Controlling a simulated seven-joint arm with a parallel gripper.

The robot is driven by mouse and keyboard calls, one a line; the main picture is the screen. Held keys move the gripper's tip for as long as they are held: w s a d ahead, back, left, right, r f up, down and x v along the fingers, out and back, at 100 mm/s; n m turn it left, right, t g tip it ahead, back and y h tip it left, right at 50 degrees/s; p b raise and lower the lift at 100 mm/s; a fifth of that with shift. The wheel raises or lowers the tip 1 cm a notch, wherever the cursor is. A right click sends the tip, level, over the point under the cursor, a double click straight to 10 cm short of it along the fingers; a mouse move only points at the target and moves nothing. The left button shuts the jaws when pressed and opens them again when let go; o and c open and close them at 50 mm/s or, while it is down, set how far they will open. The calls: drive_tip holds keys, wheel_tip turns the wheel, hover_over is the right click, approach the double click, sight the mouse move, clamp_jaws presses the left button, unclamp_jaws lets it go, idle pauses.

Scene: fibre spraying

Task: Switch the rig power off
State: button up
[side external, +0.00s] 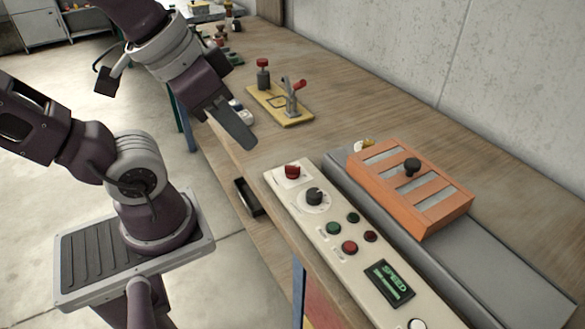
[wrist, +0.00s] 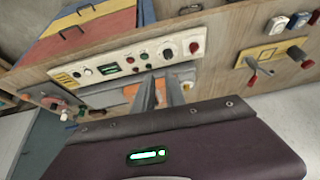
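A long cream control panel (side external: 328,222) stands on the wooden bench, and it also shows in the wrist view (wrist: 95,68). A red knob (side external: 292,172) sits on a white plate at the panel's far end; it shows in the wrist view too (wrist: 194,47). Beside it is a black dial (side external: 314,196). I cannot read any label marking the rig power. My gripper (side external: 245,142) hangs beyond and left of the red knob, apart from the panel.
Green and red buttons (side external: 349,247) and a green-lit speed display (side external: 388,283) are farther along the panel. An orange slotted frame (side external: 410,185) with a black knob lies on a grey bed behind it. A yellow plate with a red-handled clamp (side external: 290,103) stands farther back.

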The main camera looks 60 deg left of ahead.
drive_tip(key=shift+o, duration=1.2)
drive_tip(key=w+a+f+m+g, duration=0.1)
drive_tip(key=w+a+f+g, duration=0.1)
drive_tip(key=w, duration=0.4)
drive_tip(key=shift+w+a+m+y, duration=0.2)
drive_tip(key=shift+a+m+y, duration=0.1)
drive_tip(key=shift+a+m, duration=0.1)
drive_tip(key=m+g, duration=0.4)
drive_tip(key=m, duration=0.1)
hover_over(293, 166)
wheel_tip(293, 166, down, 13)
drive_tip(key=shift+d+r, duration=0.1)
drive_tip(key=shift+r, duration=0.1)
wheel_tip(293, 166, down, 7)
drive_tip(key=shift+r, duration=0.15)
drive_tip(key=shift+f, duration=0.25)
clamp_jaws()
